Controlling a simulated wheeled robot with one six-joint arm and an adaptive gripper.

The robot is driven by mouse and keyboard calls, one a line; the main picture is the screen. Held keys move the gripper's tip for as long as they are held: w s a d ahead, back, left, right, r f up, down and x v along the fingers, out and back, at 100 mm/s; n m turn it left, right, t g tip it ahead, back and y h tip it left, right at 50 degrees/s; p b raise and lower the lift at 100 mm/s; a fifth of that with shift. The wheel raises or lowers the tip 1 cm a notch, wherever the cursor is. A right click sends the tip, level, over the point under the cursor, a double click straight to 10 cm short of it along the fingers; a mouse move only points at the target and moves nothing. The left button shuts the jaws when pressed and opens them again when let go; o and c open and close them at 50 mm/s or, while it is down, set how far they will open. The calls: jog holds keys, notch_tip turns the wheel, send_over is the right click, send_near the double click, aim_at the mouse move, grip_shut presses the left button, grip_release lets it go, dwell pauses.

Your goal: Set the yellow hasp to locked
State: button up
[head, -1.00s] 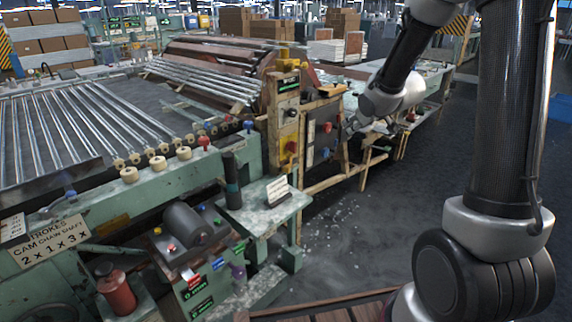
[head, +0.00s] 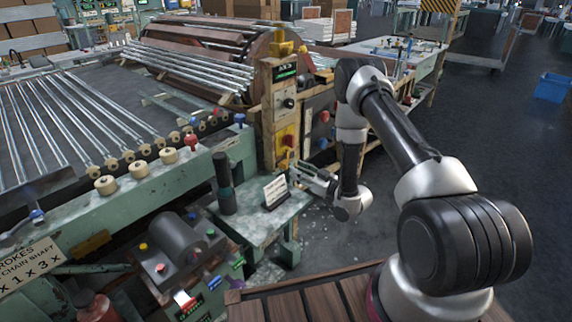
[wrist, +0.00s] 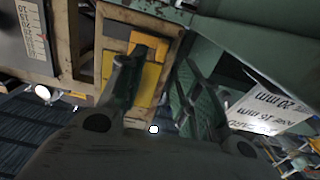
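The yellow hasp (head: 286,143) is on the lower part of the wooden control post, below a black knob. In the wrist view a yellow plate with a darker raised piece (wrist: 149,78) shows between and behind my fingers; I take it to be the hasp. Its locked or unlocked position cannot be told. My gripper (head: 301,175) is just in front of and below the hasp, pointing toward the post. In the wrist view its two fingers (wrist: 163,82) are spread with nothing between them. The left finger overlaps part of the yellow plate; contact cannot be told.
A green side table (head: 257,232) with a dark cylinder (head: 223,180) and a white sign (head: 275,190) stands close to my gripper. A dark panel with red knobs (head: 324,116) is right of the post. Open floor (head: 440,140) lies at right.

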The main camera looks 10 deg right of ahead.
aim_at(287, 165)
jog(key=x, duration=0.6)
grip_shut()
